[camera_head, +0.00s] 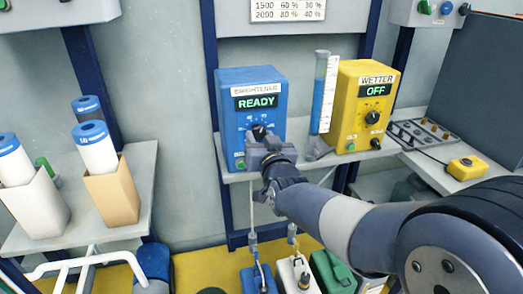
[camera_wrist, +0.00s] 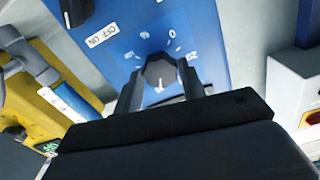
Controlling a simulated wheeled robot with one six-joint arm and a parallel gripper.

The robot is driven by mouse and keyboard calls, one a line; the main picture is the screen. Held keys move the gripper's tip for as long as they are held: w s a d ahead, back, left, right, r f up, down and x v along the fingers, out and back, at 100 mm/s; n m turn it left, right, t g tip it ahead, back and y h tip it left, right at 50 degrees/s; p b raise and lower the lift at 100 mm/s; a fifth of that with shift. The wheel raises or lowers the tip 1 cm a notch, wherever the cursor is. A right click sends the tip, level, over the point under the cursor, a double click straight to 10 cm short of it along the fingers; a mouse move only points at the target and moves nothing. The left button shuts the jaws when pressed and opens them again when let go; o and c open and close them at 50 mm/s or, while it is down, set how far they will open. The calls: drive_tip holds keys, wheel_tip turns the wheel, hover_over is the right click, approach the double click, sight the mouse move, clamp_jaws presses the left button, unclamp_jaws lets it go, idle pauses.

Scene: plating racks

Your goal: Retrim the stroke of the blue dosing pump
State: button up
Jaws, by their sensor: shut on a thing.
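The blue dosing pump (camera_head: 232,85) stands on the shelf and is labelled BRIGHTENER. Its display (camera_head: 256,102) reads READY. Its dark stroke knob (camera_head: 259,131) sits on the front below the display, in front of a dial scale. My gripper (camera_head: 266,148) is at the pump's front, and the wrist view shows its two fingers (camera_wrist: 160,80) on either side of the knob (camera_wrist: 160,68), shut on it. A white pointer mark shows on the knob. The dial numbers are partly hidden. An OFF-ON label (camera_wrist: 107,30) and a dark switch (camera_wrist: 76,10) show on the blue face (camera_wrist: 205,22).
A measuring cylinder with blue liquid (camera_head: 322,95) stands right of the blue pump. Beyond it is the yellow WETTER pump (camera_head: 357,90), its display reading OFF. A yellow button box (camera_head: 466,166) lies on the right shelf. Blue-capped tubes stand in holders at left. Canisters sit below.

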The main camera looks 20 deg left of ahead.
drive_tip(key=shift+m+b, duration=1)
drive_tip(key=shift+m, duration=0.2)
drive_tip(key=o, duration=1)
drive_tip(key=shift+c, duration=0.2)
drive_tip(key=v, duration=1)
drive_tip(key=shift+s, duration=0.35)
drive_tip(key=shift+d, duration=0.1)
